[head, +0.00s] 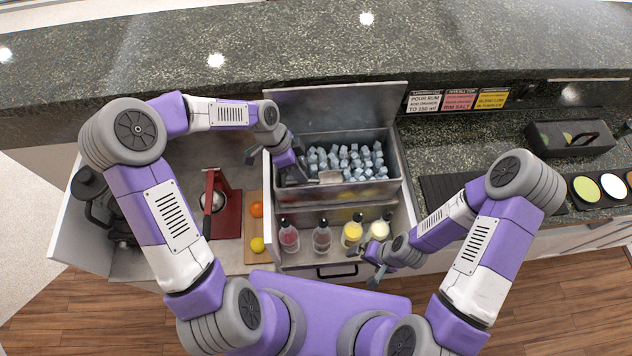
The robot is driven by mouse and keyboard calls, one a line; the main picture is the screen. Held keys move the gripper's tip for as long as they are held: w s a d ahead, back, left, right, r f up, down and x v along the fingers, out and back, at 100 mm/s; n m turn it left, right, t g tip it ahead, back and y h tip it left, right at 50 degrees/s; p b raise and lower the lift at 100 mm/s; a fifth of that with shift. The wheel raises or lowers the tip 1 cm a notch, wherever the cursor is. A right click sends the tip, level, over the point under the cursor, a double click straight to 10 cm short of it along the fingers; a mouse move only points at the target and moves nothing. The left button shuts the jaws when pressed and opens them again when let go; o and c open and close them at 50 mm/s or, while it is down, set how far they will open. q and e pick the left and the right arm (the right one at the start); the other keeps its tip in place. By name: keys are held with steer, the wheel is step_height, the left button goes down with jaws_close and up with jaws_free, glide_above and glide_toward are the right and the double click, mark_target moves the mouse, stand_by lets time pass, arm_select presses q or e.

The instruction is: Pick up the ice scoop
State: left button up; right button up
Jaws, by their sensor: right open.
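A grey metal ice scoop (329,177) is at the front left of the ice bin (391,186), which holds many ice cubes (345,157). My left gripper (298,177) reaches down at the bin's left side, at the left end of the scoop where its handle would be. The fingers are small and partly hidden, so I cannot tell whether they are closed on the handle. My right gripper (372,268) is open and empty, low in front of the bottles at the right.
Several bottles, including a red one (289,238) and a yellow one (352,231), stand in front of the bin. A raised metal lid (335,108) is behind it. A red press (222,207) and a board with fruit (257,228) are to the left.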

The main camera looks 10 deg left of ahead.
arm_select(q)
steer(key=x, duration=0.4)
steer(key=shift+w+b, duration=0.1)
steer(key=shift+b, duration=0.25)
jaws_close()
step_height(320, 180, up, 10)
steer(key=p, duration=0.1)
steer(key=shift+p, duration=0.4)
